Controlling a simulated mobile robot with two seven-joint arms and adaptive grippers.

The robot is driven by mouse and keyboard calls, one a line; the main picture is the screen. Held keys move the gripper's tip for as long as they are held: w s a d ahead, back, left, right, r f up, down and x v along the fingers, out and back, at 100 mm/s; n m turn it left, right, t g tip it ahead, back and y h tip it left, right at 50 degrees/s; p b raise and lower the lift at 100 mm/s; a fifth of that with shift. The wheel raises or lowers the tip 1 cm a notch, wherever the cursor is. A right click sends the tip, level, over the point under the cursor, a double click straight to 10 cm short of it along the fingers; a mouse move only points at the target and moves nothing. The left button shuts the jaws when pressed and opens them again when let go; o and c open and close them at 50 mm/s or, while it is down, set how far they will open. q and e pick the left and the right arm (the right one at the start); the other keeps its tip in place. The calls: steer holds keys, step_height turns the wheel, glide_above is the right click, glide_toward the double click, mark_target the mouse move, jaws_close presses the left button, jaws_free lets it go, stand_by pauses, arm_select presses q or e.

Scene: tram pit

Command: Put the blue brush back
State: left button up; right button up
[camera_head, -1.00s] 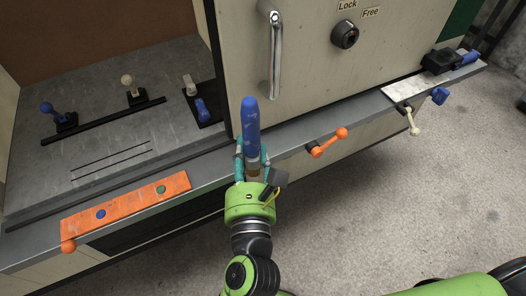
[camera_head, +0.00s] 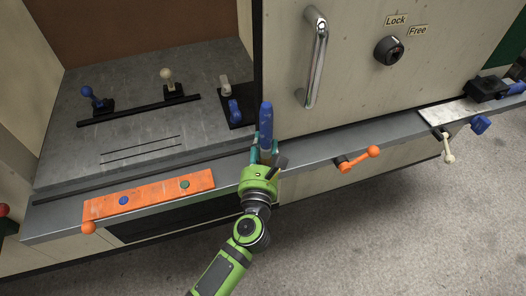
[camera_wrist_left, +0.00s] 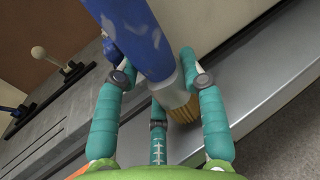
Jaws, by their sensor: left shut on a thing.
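The blue brush (camera_head: 266,122) stands roughly upright in my left gripper (camera_head: 263,154), its blue handle up. The left wrist view shows the worn blue handle (camera_wrist_left: 150,38) and the tan bristles (camera_wrist_left: 181,108) pointing down among the teal fingers (camera_wrist_left: 162,82). The gripper is shut on the brush. In the head view they are over the cabinet's grey front ledge, at the left edge of the upright panel. I cannot tell whether the bristles touch the ledge. My right gripper is not in view.
A blue lever (camera_head: 234,110) is close behind, left of the brush. An orange strip (camera_head: 150,195) lies on the ledge at left. The cream panel (camera_head: 350,75) with a metal handle (camera_head: 316,58) rises at right. An orange lever (camera_head: 360,159) sticks out from the ledge.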

arm_select(q)
steer(key=shift+f, duration=0.45)
steer(key=shift+f, duration=0.1)
steer(key=o, duration=0.8)
steer(key=shift+f, duration=0.15)
steer(key=o, duration=0.4)
